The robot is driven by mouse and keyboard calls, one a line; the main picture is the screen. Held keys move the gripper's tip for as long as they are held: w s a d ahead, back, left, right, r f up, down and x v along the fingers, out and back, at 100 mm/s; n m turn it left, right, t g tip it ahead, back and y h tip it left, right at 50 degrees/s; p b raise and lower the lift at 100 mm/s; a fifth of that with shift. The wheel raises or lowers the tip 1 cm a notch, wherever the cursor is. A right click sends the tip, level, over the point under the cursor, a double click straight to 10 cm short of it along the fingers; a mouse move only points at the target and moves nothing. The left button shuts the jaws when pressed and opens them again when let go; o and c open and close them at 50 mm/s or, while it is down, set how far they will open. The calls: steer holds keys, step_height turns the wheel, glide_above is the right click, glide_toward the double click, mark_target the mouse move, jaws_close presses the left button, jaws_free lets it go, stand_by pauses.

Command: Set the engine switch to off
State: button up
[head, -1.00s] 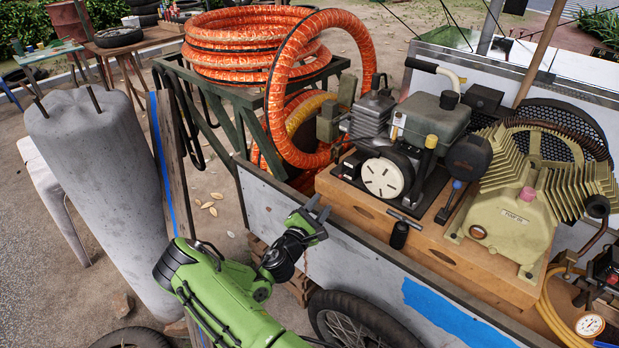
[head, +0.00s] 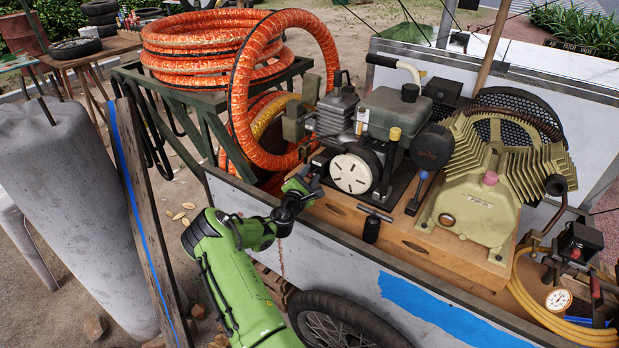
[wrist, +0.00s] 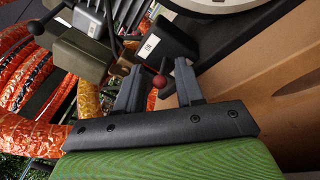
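The engine switch appears in the wrist view as a black box (wrist: 168,42) with a small white label, apparently reading "ON", and a short lever with a red ball knob (wrist: 160,81). My gripper (wrist: 160,68) is open. Its two grey fingers stand on either side of the red knob, with a visible gap on each side. In the head view my gripper (head: 312,176) is at the front left corner of the engine (head: 385,125), by its white recoil disc (head: 351,173). The switch is mostly hidden behind the gripper there.
The engine sits on a wooden board (head: 430,250) on the cart, beside a beige compressor pump (head: 478,205). A black T-handled part (head: 372,228) stands right of my gripper. An orange hose coil (head: 215,45) lies behind left. The cart's side wall (head: 330,255) runs under my arm.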

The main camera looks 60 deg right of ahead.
steer(key=shift+d, duration=0.1)
steer(key=shift+c, duration=0.2)
jaws_close()
steer(key=f+h+b, duration=0.1)
steer(key=b, duration=0.3)
steer(key=shift+f, duration=0.1)
steer(key=shift+n+h+b, duration=0.3)
steer(key=shift+h+b, duration=0.3)
steer(key=shift+b, duration=0.55)
steer(key=shift+r, duration=0.2)
